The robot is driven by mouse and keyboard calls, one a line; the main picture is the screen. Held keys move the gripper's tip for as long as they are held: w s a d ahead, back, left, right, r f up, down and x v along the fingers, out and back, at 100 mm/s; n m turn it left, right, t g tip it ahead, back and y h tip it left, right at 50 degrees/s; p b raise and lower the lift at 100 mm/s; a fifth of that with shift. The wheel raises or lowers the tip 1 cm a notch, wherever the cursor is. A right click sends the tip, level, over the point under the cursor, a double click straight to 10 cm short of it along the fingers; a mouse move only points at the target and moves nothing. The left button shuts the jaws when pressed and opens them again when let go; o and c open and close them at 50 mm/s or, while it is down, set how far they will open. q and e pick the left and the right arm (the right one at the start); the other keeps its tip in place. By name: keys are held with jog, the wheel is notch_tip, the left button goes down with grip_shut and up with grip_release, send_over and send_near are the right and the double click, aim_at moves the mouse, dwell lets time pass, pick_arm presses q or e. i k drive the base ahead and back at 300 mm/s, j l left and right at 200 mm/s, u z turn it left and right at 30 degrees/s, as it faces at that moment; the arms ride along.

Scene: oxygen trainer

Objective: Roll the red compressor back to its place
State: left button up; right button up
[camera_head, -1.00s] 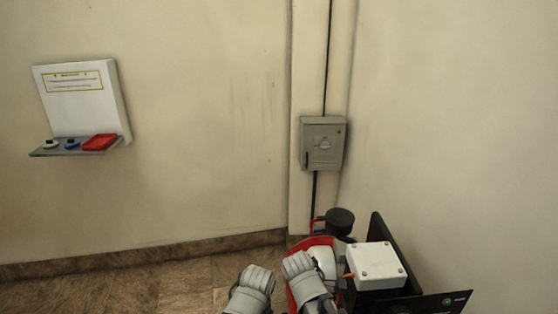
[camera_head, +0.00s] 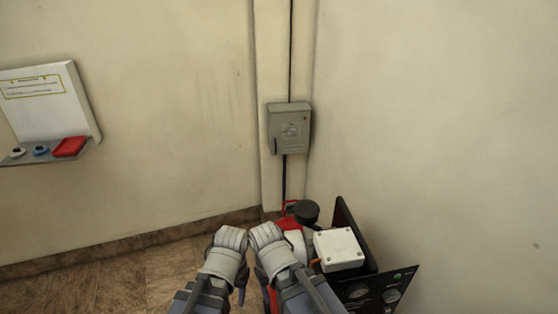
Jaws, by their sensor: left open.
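The red compressor (camera_head: 290,224) stands in the lower middle, near the corner of the room. It has a black round cap (camera_head: 306,212), a white box (camera_head: 340,248) and a black panel with gauges (camera_head: 384,290). Its lower part is cut off by the frame, and my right arm hides some of its red body. My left gripper (camera_head: 229,238) is open, left of the compressor and apart from it in the picture. My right gripper (camera_head: 266,236) overlaps the compressor's left side; I cannot tell whether it touches it. Its jaws cannot be made out.
A grey electrical box (camera_head: 290,128) hangs on the corner column above the compressor. A white board with a small shelf (camera_head: 44,152) holding red, blue and white items is on the left wall. Tiled floor (camera_head: 120,278) is clear at the lower left.

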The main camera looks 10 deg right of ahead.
aim_at(340, 252)
jog(key=i+j, duration=0.15)
jog(key=j, duration=0.2)
jog(key=i+j, duration=0.1)
jog(key=j, duration=0.2)
jog(key=i+j, duration=0.15)
jog(key=j, duration=0.2)
jog(key=i+j, duration=0.1)
jog(key=j, duration=0.2)
jog(key=i+j, duration=0.1)
jog(key=i, duration=0.2)
jog(key=i+j+z, duration=0.1)
jog(key=i, duration=0.2)
